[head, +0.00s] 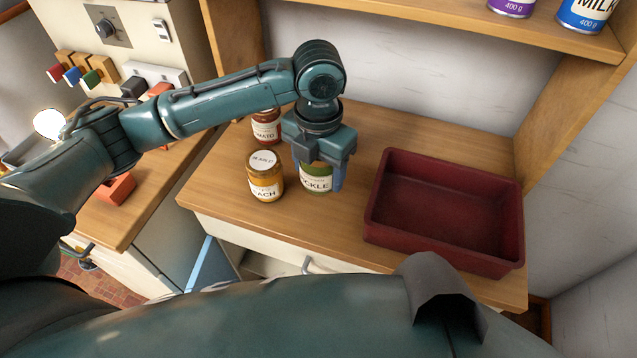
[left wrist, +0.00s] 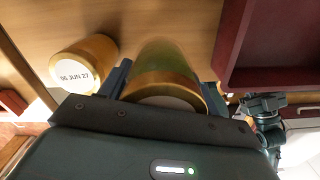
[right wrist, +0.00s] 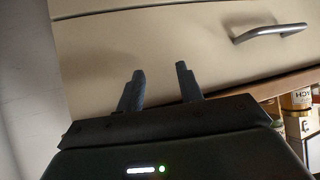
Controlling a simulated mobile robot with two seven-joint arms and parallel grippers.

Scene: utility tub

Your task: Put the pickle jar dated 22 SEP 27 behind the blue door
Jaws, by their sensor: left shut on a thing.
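The pickle jar (head: 316,180), green with a label ending in "CKLE", stands on the wooden counter. My left gripper (head: 318,172) reaches down from above and is shut on it; its fingers are at the jar's sides. The left wrist view shows the jar's gold lid (left wrist: 165,92) between the fingers; the date on its top cannot be read. A narrow light-blue panel (head: 203,262) shows below the counter; I cannot tell whether it is the blue door. My right gripper (right wrist: 160,70) is open and empty, in front of a cream drawer front.
A peach jar (head: 265,178) stands just left of the pickle jar, a tomato jar (head: 266,128) behind it. A dark red tub (head: 445,255) is at the right. A metal handle (right wrist: 270,32) is on the cream front. A shelf (head: 450,25) with cans overhangs the back.

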